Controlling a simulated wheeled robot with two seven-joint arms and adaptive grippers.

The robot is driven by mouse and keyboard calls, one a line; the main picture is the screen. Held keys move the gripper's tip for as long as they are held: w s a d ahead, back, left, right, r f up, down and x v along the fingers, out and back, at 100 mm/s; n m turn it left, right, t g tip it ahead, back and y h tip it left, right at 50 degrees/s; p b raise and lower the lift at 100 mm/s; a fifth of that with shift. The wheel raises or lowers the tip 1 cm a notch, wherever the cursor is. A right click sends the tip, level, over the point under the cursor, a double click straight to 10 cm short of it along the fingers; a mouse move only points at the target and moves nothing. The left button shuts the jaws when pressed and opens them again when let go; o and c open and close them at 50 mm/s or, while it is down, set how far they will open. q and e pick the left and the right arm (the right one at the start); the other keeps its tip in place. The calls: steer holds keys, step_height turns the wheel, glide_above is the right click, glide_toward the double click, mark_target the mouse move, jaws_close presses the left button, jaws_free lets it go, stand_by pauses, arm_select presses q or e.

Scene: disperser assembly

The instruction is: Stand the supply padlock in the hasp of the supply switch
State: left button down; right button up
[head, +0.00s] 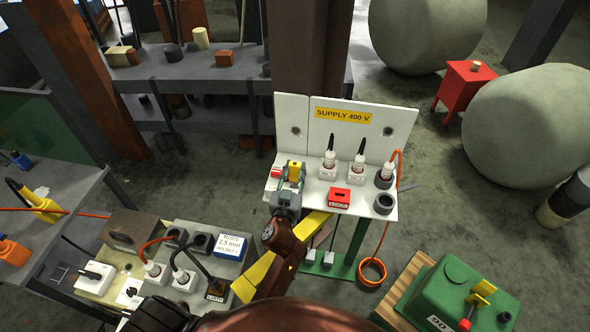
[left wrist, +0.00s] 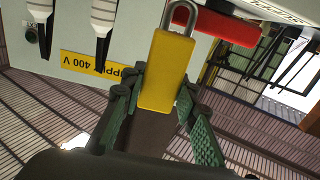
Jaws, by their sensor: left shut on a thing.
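The yellow supply padlock (head: 295,172) is held upright in my left gripper (head: 289,186) at the left end of the white supply panel's shelf (head: 322,187). In the left wrist view the padlock's yellow body (left wrist: 166,72) sits between the green-padded fingers (left wrist: 161,90), with its grey shackle (left wrist: 181,10) pointing away from my gripper. A red switch handle (head: 276,172) shows just left of the padlock; a red bar (left wrist: 228,27) lies close beside the shackle in the left wrist view. I cannot tell whether the shackle is in the hasp. My right gripper is not in view.
White plugs with black leads (head: 357,167), a red block (head: 340,196) and dark sockets (head: 384,203) stand on the shelf to the right. The SUPPLY 400 V label (head: 343,115) is on the backboard. A bench with connectors (head: 190,270) is lower left; a green machine (head: 455,295) is lower right.

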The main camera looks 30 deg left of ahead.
arm_select(q)
steer(key=shift+f+b, duration=0.8)
steer(key=shift+f, duration=0.05)
steer(key=shift+s+a+f+b, duration=0.15)
steer(key=shift+f+b, duration=0.2)
steer(key=shift+f, duration=0.2)
steer(key=shift+r, duration=0.1)
steer(key=shift+r+p, duration=0.4)
steer(key=shift+p, duration=0.2)
steer(key=shift+r, duration=0.25)
